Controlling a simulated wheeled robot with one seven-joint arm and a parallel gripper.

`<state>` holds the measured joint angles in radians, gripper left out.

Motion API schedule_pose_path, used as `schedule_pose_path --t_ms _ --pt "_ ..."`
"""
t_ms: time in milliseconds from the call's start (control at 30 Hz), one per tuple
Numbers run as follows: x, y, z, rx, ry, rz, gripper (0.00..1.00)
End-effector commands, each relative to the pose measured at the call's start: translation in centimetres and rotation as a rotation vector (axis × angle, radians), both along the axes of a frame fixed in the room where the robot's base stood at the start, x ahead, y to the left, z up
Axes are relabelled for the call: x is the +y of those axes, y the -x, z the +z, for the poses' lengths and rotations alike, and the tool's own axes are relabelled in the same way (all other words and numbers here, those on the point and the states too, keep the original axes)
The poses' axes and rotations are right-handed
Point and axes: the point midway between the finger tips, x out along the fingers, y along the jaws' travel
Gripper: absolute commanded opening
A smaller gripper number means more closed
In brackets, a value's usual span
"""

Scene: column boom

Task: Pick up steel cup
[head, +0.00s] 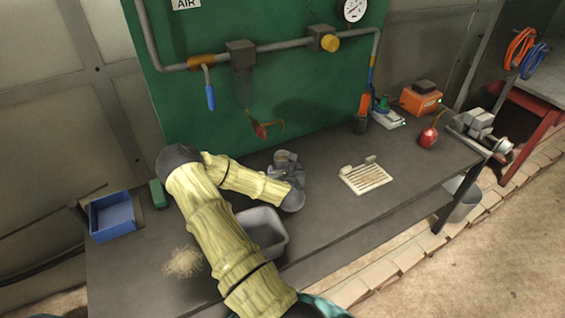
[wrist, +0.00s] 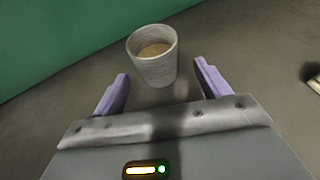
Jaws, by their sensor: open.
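A grey steel cup (wrist: 153,68) with faint horizontal ridges stands upright on the dark workbench in the wrist view. Its inside looks tan; I cannot tell whether that is contents. In the head view the cup (head: 285,157) shows only partly, behind my gripper (head: 284,172). In the wrist view my gripper (wrist: 161,72) is open, with its two purple fingers apart. The cup is ahead of the palm, with its lower part near the gap between the fingertips. No finger clearly touches it.
A grey bin (head: 262,232) sits beneath my forearm, with a blue tray (head: 112,216) at the left. A slotted pale plate (head: 366,178) lies right of the cup. The green panel (head: 200,110) with pipes rises behind.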

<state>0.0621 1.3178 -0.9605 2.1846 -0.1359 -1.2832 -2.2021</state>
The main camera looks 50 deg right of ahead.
Motion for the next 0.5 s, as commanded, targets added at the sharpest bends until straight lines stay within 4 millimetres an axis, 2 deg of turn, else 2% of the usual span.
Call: schedule_pose_path --t_ms 133,500 --pt "-0.86 -1.00 -0.50 0.001 -0.001 0.001 0.75" --pt "-1.02 -1.17 -0.63 0.001 -0.001 0.000 0.75"
